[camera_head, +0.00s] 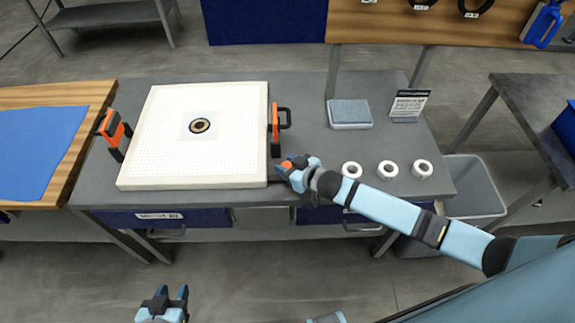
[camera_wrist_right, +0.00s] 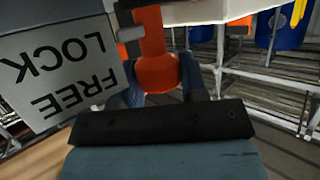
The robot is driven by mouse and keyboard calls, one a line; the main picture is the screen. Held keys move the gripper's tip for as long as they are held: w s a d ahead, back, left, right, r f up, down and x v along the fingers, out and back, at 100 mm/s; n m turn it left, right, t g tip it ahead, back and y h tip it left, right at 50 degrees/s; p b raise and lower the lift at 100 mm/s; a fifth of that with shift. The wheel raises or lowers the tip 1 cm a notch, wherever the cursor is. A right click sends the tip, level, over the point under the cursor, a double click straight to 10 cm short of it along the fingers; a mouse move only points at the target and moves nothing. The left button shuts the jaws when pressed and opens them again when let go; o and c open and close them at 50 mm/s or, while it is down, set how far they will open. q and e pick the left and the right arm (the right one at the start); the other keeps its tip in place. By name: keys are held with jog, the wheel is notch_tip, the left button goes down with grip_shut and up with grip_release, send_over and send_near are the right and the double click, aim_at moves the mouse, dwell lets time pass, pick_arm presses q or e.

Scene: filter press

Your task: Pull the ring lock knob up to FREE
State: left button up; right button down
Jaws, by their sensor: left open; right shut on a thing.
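The ring lock knob (camera_wrist_right: 157,72) is a round orange ball on an orange stem. In the right wrist view it sits between the two fingers of my right gripper (camera_wrist_right: 163,84), which is shut on it. A grey label plate (camera_wrist_right: 58,68) beside it reads LOCK and FREE, upside down in this view. In the head view my right gripper (camera_head: 287,168) is at the front right corner of the white filter plate (camera_head: 155,130), and the orange knob is mostly covered. My left gripper (camera_head: 171,298) is open and empty, low in front of the table. The knob's exact height setting cannot be read.
Orange-and-black clamps stand at the left (camera_head: 114,131) and right (camera_head: 276,125) sides of the plate. Three white rings (camera_head: 388,169), a grey pad (camera_head: 349,113) and a small sign (camera_head: 409,104) are on the grey table. A bin (camera_head: 472,188) stands right.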

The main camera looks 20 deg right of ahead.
notch_tip(320, 180, up, 3)
jog(key=shift+f+p, duration=0.15)
jog(key=shift+p, duration=0.9)
jog(key=shift+w+f, duration=0.1)
jog(key=shift+f, duration=0.05)
jog(key=c, duration=0.7)
grip_release()
jog(key=shift+o, duration=0.2)
jog(key=shift+s+d, duration=0.15)
jog(key=shift+s, duration=0.25)
jog(key=b+v, duration=0.1)
jog(key=v, duration=1.2)
jog(key=shift+b, duration=0.3)
jog(key=shift+d, duration=0.1)
